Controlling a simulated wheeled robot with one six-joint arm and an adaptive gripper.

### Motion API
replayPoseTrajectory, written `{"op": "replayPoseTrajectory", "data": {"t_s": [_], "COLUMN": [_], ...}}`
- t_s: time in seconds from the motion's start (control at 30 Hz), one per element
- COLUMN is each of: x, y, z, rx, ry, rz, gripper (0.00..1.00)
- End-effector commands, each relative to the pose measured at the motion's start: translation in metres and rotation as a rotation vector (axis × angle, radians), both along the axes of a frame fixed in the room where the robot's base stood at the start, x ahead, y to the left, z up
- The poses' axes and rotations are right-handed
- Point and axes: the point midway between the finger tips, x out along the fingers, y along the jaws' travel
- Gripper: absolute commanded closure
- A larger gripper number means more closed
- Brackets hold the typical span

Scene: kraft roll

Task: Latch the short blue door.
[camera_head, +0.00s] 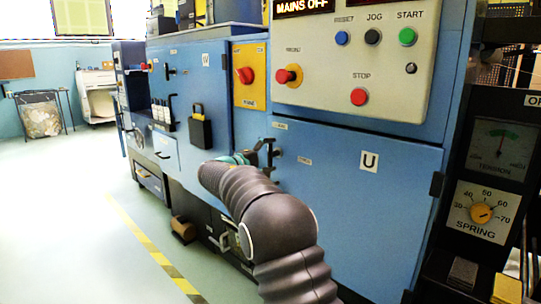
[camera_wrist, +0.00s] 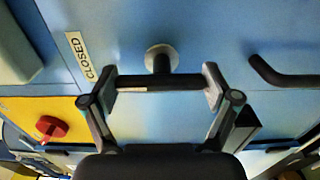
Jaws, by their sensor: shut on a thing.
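The short blue door (camera_head: 345,195), marked U, is under the control panel in the head view and looks flush with the cabinet front. Black latch hardware (camera_head: 275,157) shows by its left edge. In the wrist view a black latch handle (camera_wrist: 160,83) stands on a round metal boss (camera_wrist: 161,55), with its bar lying across the picture. My gripper (camera_wrist: 160,86) has one finger at each end of this bar and is shut on it. A CLOSED label (camera_wrist: 83,57) is beside it. In the head view my arm hides part of the gripper and latch.
A yellow plate with a red rotary switch (camera_head: 245,75) is above and left of the latch. A black padlock (camera_head: 200,130) hangs on the neighbouring blue door (camera_head: 215,90). Another black handle (camera_wrist: 285,75) is at the wrist view's right. Open floor (camera_head: 80,220) lies at the left.

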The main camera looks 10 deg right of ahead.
Motion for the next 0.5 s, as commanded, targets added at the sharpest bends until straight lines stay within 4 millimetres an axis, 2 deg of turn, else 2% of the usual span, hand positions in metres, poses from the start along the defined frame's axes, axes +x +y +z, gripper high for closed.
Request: {"op": "replayPoseTrajectory", "data": {"t_s": [0.23,0.27,0.3,0.5], "x": [0.0008,0.0008,0.0007,0.0003], "y": [0.0017,0.0017,0.0016,-0.0003], "z": [0.0015,0.0015,0.0014,0.0008], "rx": [-0.002,-0.002,-0.001,0.0], "ry": [-0.002,-0.002,-0.002,-0.001], "rz": [0.006,0.006,0.005,0.001], "gripper": [0.48,0.08,0.0,0.0]}}
